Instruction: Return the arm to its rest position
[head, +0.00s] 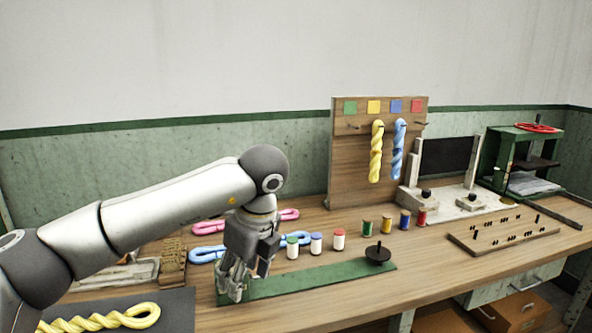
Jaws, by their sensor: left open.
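My left arm (160,213) comes in from the left and bends down at a dark grey joint. My left gripper (242,286) points down over the left end of a green strip (320,278) on the table. It is open, and I see nothing between its fingers. Whether the fingertips touch the strip I cannot tell. My right gripper is not in view.
A blue skein (208,255) and a pink skein (207,227) lie behind the gripper; a yellow skein (100,322) lies front left. White spools (338,239), coloured spools (387,224) and a black spindle (378,254) stand right. A pegboard (350,170) holds two skeins.

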